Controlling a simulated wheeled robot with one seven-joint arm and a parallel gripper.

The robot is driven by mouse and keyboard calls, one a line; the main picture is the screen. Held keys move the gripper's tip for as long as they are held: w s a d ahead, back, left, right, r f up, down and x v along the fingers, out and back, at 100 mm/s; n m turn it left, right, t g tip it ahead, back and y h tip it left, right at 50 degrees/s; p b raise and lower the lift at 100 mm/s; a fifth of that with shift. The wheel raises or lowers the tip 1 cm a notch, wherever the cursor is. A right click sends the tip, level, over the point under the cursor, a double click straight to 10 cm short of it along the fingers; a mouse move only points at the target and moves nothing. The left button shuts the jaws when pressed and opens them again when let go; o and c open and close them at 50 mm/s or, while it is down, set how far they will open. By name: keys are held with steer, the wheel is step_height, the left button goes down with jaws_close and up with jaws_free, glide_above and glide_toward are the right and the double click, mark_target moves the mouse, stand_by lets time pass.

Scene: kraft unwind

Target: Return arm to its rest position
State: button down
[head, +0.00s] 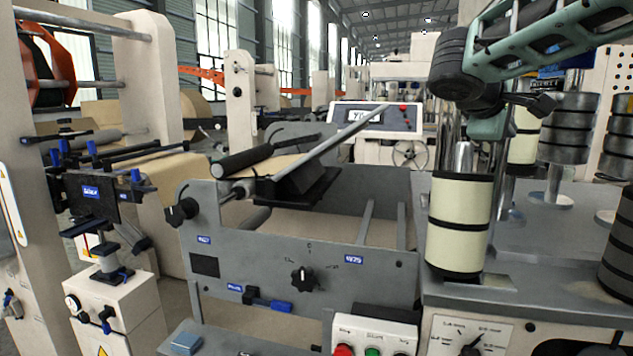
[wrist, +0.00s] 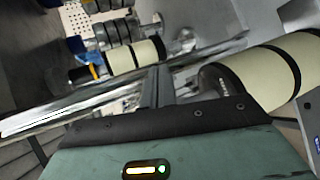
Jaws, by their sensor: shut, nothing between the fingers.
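My arm (head: 560,42) reaches in from the upper right of the head view, green and black, with its wrist above a cream cylinder with black bands (head: 459,222). My gripper's fingers (wrist: 160,78) show in the wrist view as a dark, narrow pair held together, with nothing between them. In the head view I cannot make the fingertips out clearly. In the wrist view a banded cream roll (wrist: 278,72) lies close to the right of the fingers, and another (wrist: 135,56) is farther off at the upper left.
A grey machine frame with a knob (head: 303,278) and a slanted plate (head: 352,140) stands left of the cylinder. Stacked dark rolls (head: 568,130) stand on the grey bench (head: 560,265) at right. A button box (head: 375,335) is at the front.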

steer(key=s+a+f+n+g+y+p, duration=0.25)
steer(key=s+a+f+y, duration=0.45)
steer(key=s+a+f, duration=0.8)
steer(key=s+a+f+m+g+y, duration=0.1)
steer(key=s+f, duration=0.2)
steer(key=s, duration=0.3)
steer(key=s+a+f+m+g+y+p, duration=0.1)
steer(key=s+a+f+g+y, duration=0.1)
steer(key=s, duration=0.4)
steer(key=s+a+f+m+g+y, duration=0.1)
steer(key=s+a+f, duration=0.1)
steer(key=s+f, duration=0.2)
steer(key=s, duration=0.3)
steer(key=shift+a+g, duration=0.15)
steer(key=shift+g, duration=0.2)
steer(key=shift+f, duration=0.1)
